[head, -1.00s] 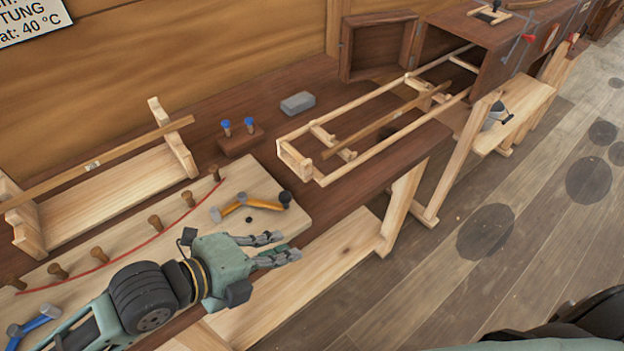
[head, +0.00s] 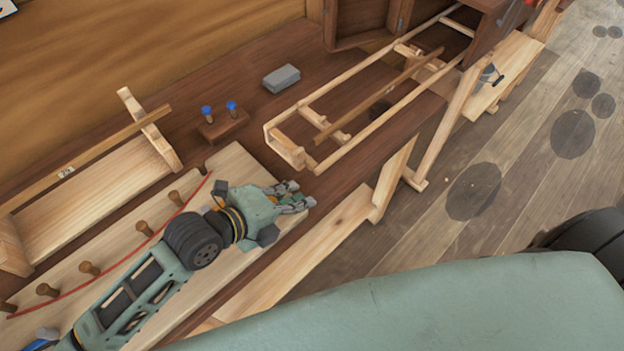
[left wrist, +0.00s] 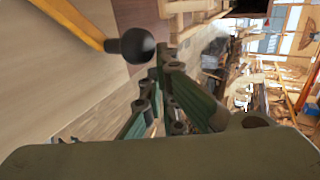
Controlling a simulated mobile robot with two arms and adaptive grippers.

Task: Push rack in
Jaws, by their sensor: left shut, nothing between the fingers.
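The rack (head: 375,136) is a long pale wooden frame standing out of the open front of a dark brown box (head: 482,42). A thin brown plank (head: 412,67) lies lengthwise on its crosspieces. The rack's near end board (head: 285,150) faces my left gripper (head: 302,197). The gripper is shut and empty, just short of that end with a small gap. Its fingers (left wrist: 165,95) also show in the left wrist view. The rack's far end is hidden in the box. My right gripper is out of view.
A hinged door (head: 362,20) stands open beside the box. A grey block (head: 281,78) and a small stand with two blue-topped pegs (head: 221,122) sit left of the rack. Under my arm lies a pegged board (head: 235,165). A black-balled tool (left wrist: 138,46) is close to the fingers.

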